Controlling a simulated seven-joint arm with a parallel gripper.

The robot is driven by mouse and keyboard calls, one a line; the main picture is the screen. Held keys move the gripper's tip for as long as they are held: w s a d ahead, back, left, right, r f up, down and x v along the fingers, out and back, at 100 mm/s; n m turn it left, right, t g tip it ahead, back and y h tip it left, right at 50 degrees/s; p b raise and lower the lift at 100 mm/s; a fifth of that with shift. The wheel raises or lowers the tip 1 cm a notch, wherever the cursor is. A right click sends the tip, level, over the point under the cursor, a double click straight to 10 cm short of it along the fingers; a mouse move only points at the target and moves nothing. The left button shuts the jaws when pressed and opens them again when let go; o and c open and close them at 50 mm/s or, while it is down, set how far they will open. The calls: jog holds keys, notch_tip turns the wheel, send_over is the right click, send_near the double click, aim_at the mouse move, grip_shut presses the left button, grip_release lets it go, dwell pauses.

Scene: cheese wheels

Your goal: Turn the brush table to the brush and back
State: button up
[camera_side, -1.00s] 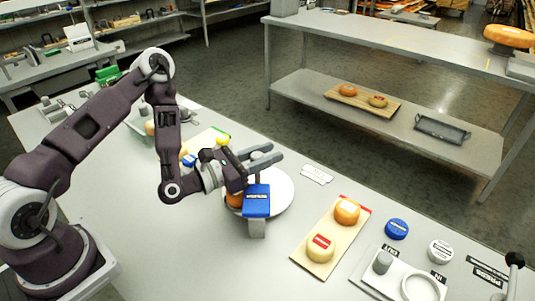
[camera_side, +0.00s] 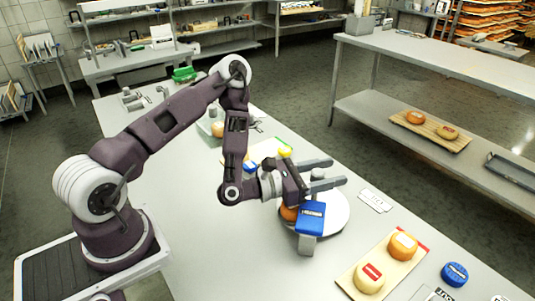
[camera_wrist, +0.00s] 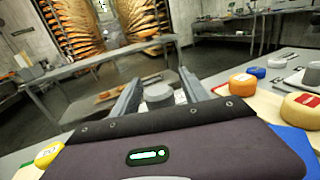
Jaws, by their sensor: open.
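The brush table is a white round plate (camera_side: 339,212) on the bench. A grey peg (camera_side: 317,174) shows above it, and also in the wrist view (camera_wrist: 159,94). An orange cheese wheel (camera_side: 288,213) is at its left edge, partly hidden by the blue brush (camera_side: 311,217) on its grey stand. My gripper (camera_side: 338,172) is open above the plate, with one finger on each side of the peg. In the wrist view the peg stands between the two fingers (camera_wrist: 159,79), and I cannot tell whether they touch it.
A wooden board (camera_side: 385,270) with an orange wheel (camera_side: 403,246) and a pale wheel (camera_side: 370,278) lies to the right. A blue round piece (camera_side: 455,274) is beyond it. A white label (camera_side: 375,200) lies right of the plate. A yellow piece (camera_side: 285,152) is behind my gripper.

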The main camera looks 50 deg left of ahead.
jog(key=s+a+m+g+h, duration=0.3)
jog(key=a+m+g+h, duration=0.2)
jog(key=m+g+h, duration=1)
notch_tip(320, 180, up, 9)
jog(key=g+y, duration=0.3)
jog(key=s+d+r+m+g+y, duration=0.1)
jog(key=s+d+r+m+y, duration=0.25)
jog(key=s+y, duration=0.2)
jog(key=s+d+r+m+g+y, duration=0.1)
jog(key=s+d+r+m+y, duration=0.25)
jog(key=s, duration=0.25)
jog(key=s+a+r+m+t+y, duration=0.2)
jog(key=s+m+t+y, duration=0.3)
jog(key=s, duration=0.7)
jog(key=shift+s+a+r+m+y, duration=0.15)
jog(key=shift+s+a+m+y, duration=0.25)
jog(key=shift+m+y, duration=0.65)
